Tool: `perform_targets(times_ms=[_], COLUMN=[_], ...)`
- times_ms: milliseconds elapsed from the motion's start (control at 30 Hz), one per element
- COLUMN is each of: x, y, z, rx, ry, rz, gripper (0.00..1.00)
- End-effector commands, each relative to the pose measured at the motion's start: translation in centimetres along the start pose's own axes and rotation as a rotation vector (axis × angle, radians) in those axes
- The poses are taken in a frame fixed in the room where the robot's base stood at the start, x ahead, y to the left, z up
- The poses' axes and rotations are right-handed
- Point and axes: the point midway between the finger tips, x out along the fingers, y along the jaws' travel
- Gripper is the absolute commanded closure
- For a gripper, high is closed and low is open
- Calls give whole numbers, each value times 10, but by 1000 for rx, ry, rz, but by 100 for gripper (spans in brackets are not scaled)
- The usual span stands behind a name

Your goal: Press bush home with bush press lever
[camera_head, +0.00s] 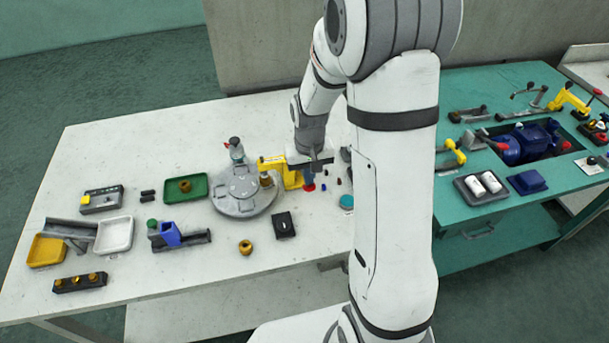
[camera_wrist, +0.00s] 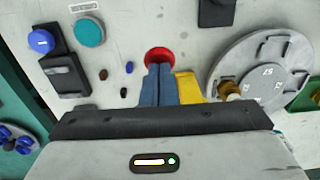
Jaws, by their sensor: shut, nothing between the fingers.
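The yellow press (camera_head: 290,176) stands at the right edge of the round grey turntable (camera_head: 232,206); part of it also shows in the wrist view (camera_wrist: 190,88). A brass bush (camera_head: 266,179) is at the turntable's edge beside the press, also visible in the wrist view (camera_wrist: 228,90). I cannot tell how deep it sits. A round red part (camera_wrist: 158,54), possibly the lever's knob, shows just beyond my fingertips, partly covered by them. My gripper (camera_wrist: 161,70) is shut and empty, its blue fingers close to the red part. I cannot tell whether they touch. The lever arm is hidden.
Left of the turntable are a green tray (camera_head: 172,197) holding a brass piece and a blue-and-grey fixture (camera_head: 172,236). A loose brass ring (camera_head: 245,247) and black block (camera_head: 284,225) lie in front. A teal disc (camera_wrist: 89,32) and small pegs lie near my gripper.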

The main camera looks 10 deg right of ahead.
Motion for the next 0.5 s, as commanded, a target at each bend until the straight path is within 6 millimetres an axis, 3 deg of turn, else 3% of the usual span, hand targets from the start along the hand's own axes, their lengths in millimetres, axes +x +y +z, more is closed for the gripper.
perform_targets(times_ms=[500], x=[5], y=[0], z=[2], rx=[0], ry=[0], rz=[0], gripper=[100])
